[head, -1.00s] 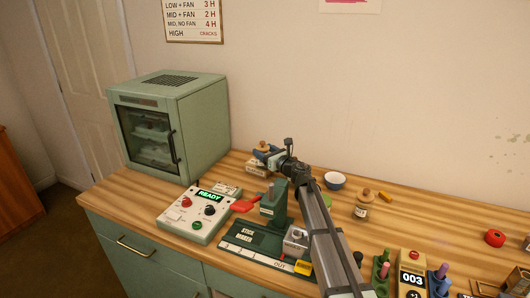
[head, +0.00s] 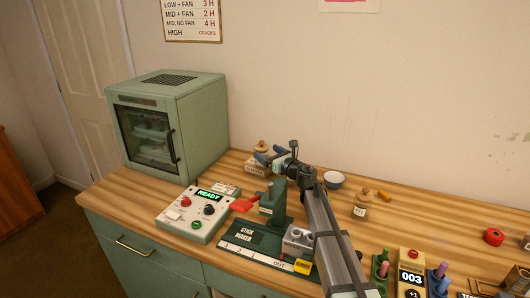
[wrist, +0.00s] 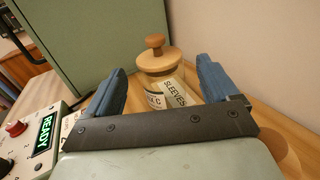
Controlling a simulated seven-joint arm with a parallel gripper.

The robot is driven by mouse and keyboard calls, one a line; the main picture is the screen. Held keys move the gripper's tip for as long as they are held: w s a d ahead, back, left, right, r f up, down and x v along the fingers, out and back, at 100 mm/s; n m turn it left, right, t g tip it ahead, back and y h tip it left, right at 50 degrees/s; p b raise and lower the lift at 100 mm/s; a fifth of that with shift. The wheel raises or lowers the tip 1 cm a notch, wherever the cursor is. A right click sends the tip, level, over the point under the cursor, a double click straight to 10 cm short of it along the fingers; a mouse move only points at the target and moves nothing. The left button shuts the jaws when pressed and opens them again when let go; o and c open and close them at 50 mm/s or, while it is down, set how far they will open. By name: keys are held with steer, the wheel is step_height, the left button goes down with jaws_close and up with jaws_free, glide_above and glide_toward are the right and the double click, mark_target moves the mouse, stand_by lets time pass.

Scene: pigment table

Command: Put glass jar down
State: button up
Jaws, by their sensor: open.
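The fingers are spread, with gaps on both sides of the jar. In the head view the jar's lid (head: 262,147) shows at the back of the table, right of the green oven, and my gripper (head: 269,156) is in front of it. The jar's lower part is mostly hidden there.
The green oven (head: 180,125) stands to the left of the jar, and the wall is close behind. A control box (head: 198,212) reading READY and a green stick maker (head: 270,208) are in front. A white bowl (head: 334,179) and another lidded jar (head: 361,206) stand to the right.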

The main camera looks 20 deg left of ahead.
steer(key=v, duration=0.9)
